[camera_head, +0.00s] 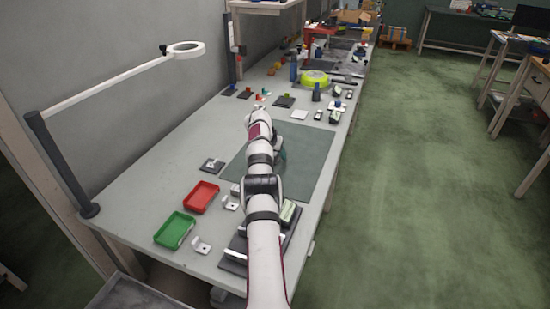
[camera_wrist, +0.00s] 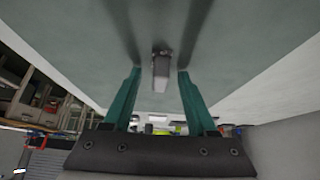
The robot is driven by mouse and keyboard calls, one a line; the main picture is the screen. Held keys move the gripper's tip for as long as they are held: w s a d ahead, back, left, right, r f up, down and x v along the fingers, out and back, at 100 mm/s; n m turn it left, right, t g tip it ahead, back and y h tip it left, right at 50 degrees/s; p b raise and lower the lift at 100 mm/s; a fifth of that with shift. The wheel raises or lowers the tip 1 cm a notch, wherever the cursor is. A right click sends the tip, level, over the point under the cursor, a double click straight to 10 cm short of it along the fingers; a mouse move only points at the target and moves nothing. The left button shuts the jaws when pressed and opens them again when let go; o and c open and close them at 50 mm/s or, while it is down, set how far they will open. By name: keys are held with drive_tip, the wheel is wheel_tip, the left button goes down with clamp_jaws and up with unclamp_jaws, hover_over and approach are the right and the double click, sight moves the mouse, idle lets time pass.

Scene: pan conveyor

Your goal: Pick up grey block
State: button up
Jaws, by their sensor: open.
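The grey block (camera_wrist: 161,74) is small and upright-looking in the wrist view, on the grey-green mat (camera_wrist: 60,40). It lies in the gap between the two teal fingers of my gripper (camera_wrist: 159,72), near the fingertips. The fingers are apart, with a gap visible on each side of the block. I cannot tell how far the block is from the fingers in depth. In the head view my arm hides the block and most of the gripper; a bit of teal finger (camera_head: 283,154) shows beside the arm over the mat (camera_head: 312,150).
A red tray (camera_head: 201,197) and a green tray (camera_head: 175,231) stand at the table's near left. Small metal parts (camera_head: 201,246) lie beside them.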

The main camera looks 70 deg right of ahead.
clamp_jaws()
drive_tip(key=shift+r, duration=0.1)
idle(0.3)
